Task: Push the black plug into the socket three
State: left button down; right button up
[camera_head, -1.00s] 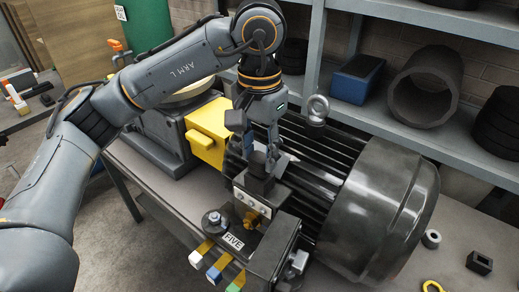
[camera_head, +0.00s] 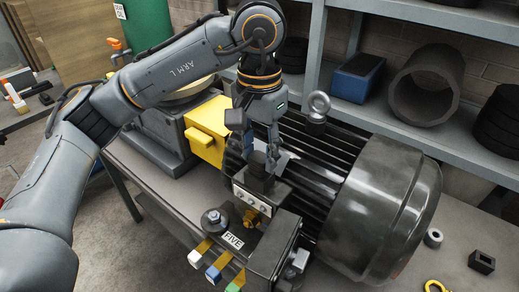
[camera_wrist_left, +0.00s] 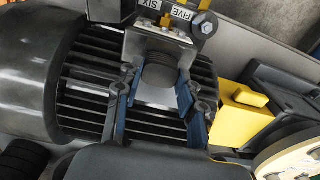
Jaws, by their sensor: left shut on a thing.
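My left gripper (camera_head: 264,150) points down over the terminal box on the motor and is shut on the black plug (camera_head: 257,166). In the left wrist view the plug (camera_wrist_left: 160,76) is a dark round body between the two blue-edged fingers (camera_wrist_left: 160,105). It stands at a grey metal plate (camera_wrist_left: 157,42) of the terminal box; the fingers and plug hide whether it sits in a hole. A label FIVE (camera_head: 233,241) shows on the box front, and FIVE and SIX (camera_wrist_left: 168,15) show upside down in the wrist view. No label three can be read. My right gripper is not in view.
The large black motor (camera_head: 375,210) fills the right of the bench (camera_head: 452,265). A yellow box (camera_head: 207,130) stands behind left. White, blue and green blocks (camera_head: 213,274) hang in front of the terminal box. A shelf (camera_head: 420,147) with a blue bin (camera_head: 357,78) stands behind.

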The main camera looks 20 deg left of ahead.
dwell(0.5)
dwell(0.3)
pick_arm(q)
jog(key=c, duration=0.7)
grip_release()
jog(key=shift+c, duration=0.2)
jog(key=shift+o, duration=0.4)
jog(key=o, duration=0.4)
jog(key=shift+r+p, duration=2.65)
jog(key=shift+r, duration=0.9)
